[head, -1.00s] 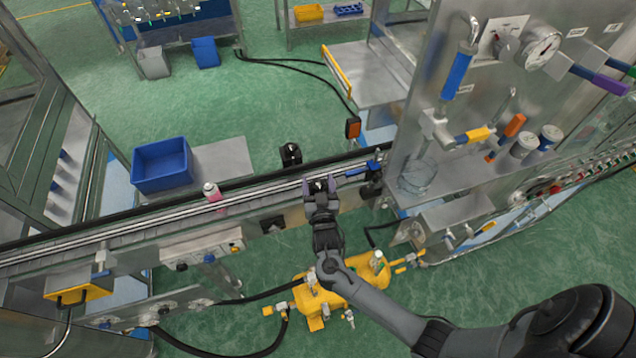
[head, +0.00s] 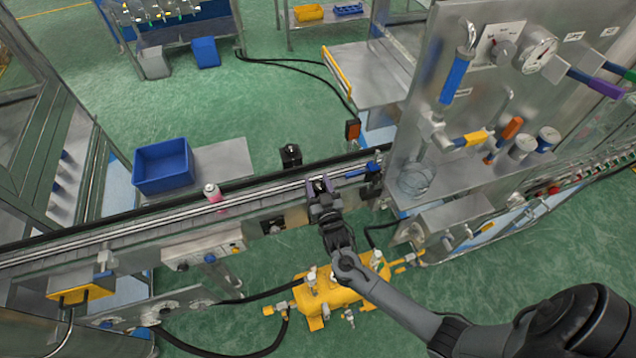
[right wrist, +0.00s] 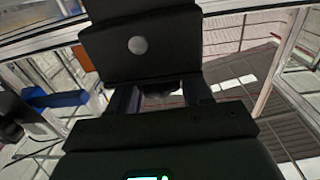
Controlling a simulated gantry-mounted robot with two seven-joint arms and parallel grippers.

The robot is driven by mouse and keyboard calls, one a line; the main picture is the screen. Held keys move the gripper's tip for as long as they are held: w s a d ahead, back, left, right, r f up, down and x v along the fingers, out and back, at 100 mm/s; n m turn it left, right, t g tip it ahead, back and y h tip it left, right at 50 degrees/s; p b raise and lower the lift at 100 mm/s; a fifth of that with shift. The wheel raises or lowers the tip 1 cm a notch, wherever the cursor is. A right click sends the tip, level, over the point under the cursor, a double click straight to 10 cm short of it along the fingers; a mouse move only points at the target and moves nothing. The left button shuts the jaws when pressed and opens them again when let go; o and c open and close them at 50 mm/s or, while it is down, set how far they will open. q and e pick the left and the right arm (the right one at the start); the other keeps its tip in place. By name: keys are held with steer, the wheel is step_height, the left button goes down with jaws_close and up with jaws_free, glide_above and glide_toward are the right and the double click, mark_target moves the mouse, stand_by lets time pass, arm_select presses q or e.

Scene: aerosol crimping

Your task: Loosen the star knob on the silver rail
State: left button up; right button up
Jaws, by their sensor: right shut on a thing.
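The silver rail (head: 265,191) runs across the middle of the head view along the conveyor. My right gripper (head: 320,186) is at the near side of the rail, right of the picture's middle. Its fingers are closed around a small dark thing that I take for the star knob (head: 320,187). The fingers hide most of the knob, so its lobes cannot be made out. In the right wrist view a dark shape (right wrist: 162,93) shows between the two fingers, partly covered by the black gripper body. My left gripper is not in view.
A pink and white can (head: 213,194) stands on the conveyor left of my gripper. A blue bin (head: 163,165) is behind the rail. A steel panel with gauges and valve handles (head: 500,100) rises at the right. A yellow pump unit (head: 335,292) sits below my arm.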

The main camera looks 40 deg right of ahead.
steer(key=shift+d+n+t+y, duration=0.1)
steer(key=shift+n+t+y, duration=0.4)
steer(key=shift+n+y, duration=0.55)
steer(key=n+y, duration=0.2)
steer(key=y, duration=0.2)
steer(key=shift+t+y, duration=0.3)
steer(key=shift+y, duration=0.05)
steer(key=n+y, duration=0.3)
steer(key=y, duration=0.1)
steer(key=shift+f+b, duration=0.1)
steer(key=shift+b, duration=0.2)
steer(key=n+g+y+b, duration=0.1)
steer(key=y, duration=0.1)
steer(key=shift+n+y, duration=0.35)
steer(key=shift+y, duration=0.05)
steer(key=shift+n+g+y+b, duration=0.3)
steer(key=shift+n+y+b, duration=0.2)
steer(key=shift+y, duration=0.5)
steer(key=o, duration=1)
